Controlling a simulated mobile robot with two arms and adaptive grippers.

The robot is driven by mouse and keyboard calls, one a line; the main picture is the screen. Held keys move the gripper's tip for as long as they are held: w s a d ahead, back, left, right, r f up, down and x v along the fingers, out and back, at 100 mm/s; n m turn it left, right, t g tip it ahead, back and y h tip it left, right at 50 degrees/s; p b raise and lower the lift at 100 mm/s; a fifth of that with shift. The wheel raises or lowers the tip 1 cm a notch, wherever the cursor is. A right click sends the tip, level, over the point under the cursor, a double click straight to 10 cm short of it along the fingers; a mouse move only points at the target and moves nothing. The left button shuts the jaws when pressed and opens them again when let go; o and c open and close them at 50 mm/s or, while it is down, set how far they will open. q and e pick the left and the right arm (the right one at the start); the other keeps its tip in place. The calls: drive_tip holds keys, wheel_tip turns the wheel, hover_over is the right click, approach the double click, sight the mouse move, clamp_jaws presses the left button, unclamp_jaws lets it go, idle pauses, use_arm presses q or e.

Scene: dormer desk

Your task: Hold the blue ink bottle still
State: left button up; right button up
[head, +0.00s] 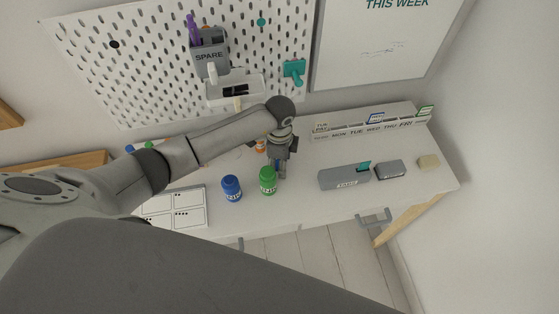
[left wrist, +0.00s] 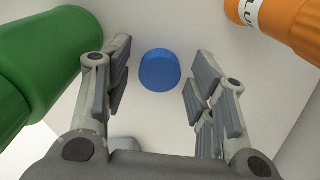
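A small blue round object (left wrist: 160,70), seemingly the ink bottle's top, shows between my left fingers in the left wrist view, with a gap on each side. In the head view only a bit of blue (head: 278,164) shows beside the fingers; the rest is hidden. My left gripper (head: 283,174) points down at the desk just right of the green bottle (head: 268,181). It also shows in the left wrist view (left wrist: 158,85), open and empty. I cannot tell whether the blue object is level with the fingertips or below them. My right gripper is not in view.
The green bottle stands close on one side (left wrist: 40,55), an orange bottle (left wrist: 285,25) on the other. A larger blue bottle (head: 231,188) stands left of the green one. A grey box (head: 344,178) and grey block (head: 390,170) lie right. The desk's front edge is near.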

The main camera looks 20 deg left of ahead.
use_arm(q)
drive_tip(key=shift+r, duration=0.6)
wheel_tip(320, 180, up, 11)
drive_tip(key=b, duration=0.1)
